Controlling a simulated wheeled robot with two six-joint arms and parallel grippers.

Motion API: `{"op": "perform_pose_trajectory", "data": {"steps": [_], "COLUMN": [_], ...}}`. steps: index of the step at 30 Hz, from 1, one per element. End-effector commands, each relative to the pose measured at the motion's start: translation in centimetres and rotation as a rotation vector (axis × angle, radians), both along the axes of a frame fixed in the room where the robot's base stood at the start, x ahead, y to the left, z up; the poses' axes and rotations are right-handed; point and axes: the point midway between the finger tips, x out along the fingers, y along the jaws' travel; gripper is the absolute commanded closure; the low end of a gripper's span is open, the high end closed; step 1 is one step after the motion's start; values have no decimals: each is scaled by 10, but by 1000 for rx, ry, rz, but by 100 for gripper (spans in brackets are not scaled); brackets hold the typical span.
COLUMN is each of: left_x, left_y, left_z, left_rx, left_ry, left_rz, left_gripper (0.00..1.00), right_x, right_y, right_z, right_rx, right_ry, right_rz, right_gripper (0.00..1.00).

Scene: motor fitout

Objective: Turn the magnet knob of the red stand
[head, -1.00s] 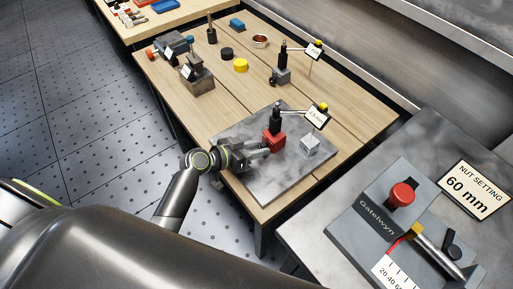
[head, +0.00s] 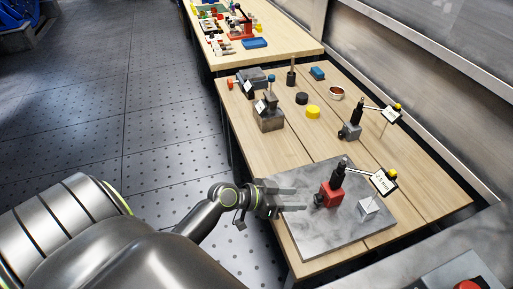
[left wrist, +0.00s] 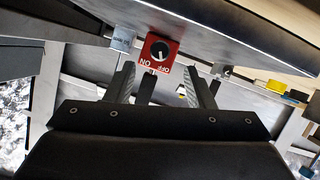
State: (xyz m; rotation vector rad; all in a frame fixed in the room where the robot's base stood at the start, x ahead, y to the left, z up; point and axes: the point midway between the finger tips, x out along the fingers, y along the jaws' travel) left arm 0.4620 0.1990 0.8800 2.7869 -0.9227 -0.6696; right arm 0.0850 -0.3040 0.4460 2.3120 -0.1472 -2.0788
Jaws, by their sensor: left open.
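The red stand (head: 331,194) has a red block base with a black post and an arm carrying a label. It stands on the grey plate (head: 300,243). Its black round knob (left wrist: 160,51) is on the face toward my left gripper, with ON and OFF printed upside down in the left wrist view. My left gripper (head: 299,199) is open and empty, left of the stand, its fingers pointing at the knob face with a gap between. In the left wrist view the two fingers (left wrist: 158,75) show below the red face, one to either side of it. My right gripper is out of view.
A small light-grey block (head: 369,207) sits right of the red stand. A grey stand (head: 350,131) is farther back. A dark metal block (head: 268,119), a black disc (head: 301,98) and a yellow disc (head: 312,112) stand on the wooden table (head: 300,148). The plate's front is clear.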

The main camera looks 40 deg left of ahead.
Motion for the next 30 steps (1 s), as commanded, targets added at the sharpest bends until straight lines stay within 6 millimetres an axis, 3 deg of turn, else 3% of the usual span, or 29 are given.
{"op": "perform_pose_trajectory", "data": {"steps": [3, 15, 30], "left_x": [-19, -61, -78], "left_y": [16, 51, 65], "left_z": [7, 29, 41], "left_rx": [5, 5, -1], "left_ry": [1, 2, 0], "left_rz": [-2, -1, 1], "left_gripper": [51, 51, 51], "right_x": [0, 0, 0], "right_y": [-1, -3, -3], "right_z": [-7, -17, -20], "right_rx": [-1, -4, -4], "right_ry": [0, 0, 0], "right_rz": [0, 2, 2], "right_gripper": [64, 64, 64]}}
